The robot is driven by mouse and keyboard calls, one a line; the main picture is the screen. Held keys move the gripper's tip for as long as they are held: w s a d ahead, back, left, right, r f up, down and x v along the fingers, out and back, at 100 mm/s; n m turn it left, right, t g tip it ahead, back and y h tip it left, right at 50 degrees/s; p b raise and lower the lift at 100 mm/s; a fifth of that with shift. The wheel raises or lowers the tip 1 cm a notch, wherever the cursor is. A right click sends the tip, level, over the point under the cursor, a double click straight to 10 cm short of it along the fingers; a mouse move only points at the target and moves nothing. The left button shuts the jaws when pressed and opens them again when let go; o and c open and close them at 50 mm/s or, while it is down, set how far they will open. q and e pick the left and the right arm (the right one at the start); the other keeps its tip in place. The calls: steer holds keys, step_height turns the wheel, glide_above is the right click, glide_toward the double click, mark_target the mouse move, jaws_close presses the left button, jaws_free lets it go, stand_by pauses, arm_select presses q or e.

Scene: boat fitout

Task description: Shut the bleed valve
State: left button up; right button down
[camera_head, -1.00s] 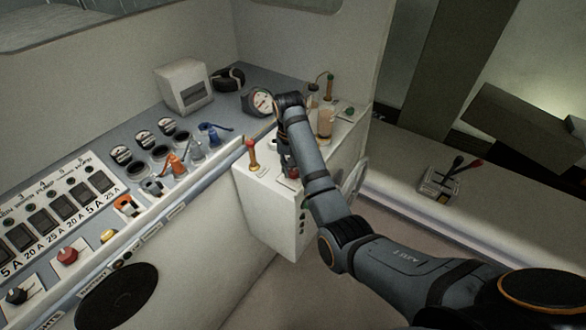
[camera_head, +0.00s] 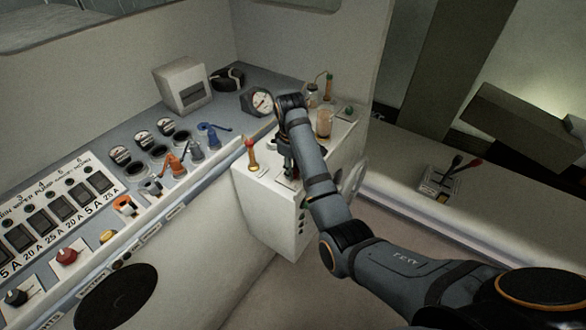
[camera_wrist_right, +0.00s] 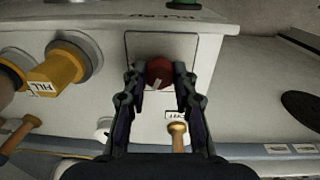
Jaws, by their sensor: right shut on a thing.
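In the right wrist view a red round knob (camera_wrist_right: 159,72) with a pale pointer mark sits on a square plate (camera_wrist_right: 197,50) of the white console. My right gripper (camera_wrist_right: 160,80) is shut on this knob, one finger on each side. A small white label stands below the knob, beside a brass-tipped handle (camera_wrist_right: 178,130). In the head view my right gripper (camera_head: 287,168) points down at the white console (camera_head: 268,212), and the arm hides most of the knob. My left gripper is not in view.
A red-handled lever (camera_head: 252,155) stands just left of my right gripper. A gauge (camera_head: 262,102) and a clear jar (camera_head: 324,122) stand behind it. Yellow fittings (camera_wrist_right: 62,68) sit left of the knob in the wrist view. A breaker panel (camera_head: 60,212) fills the left.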

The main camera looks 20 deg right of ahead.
steer(key=shift+n, duration=2.2)
steer(key=c, duration=1.1)
jaws_free()
steer(key=shift+o, duration=0.2)
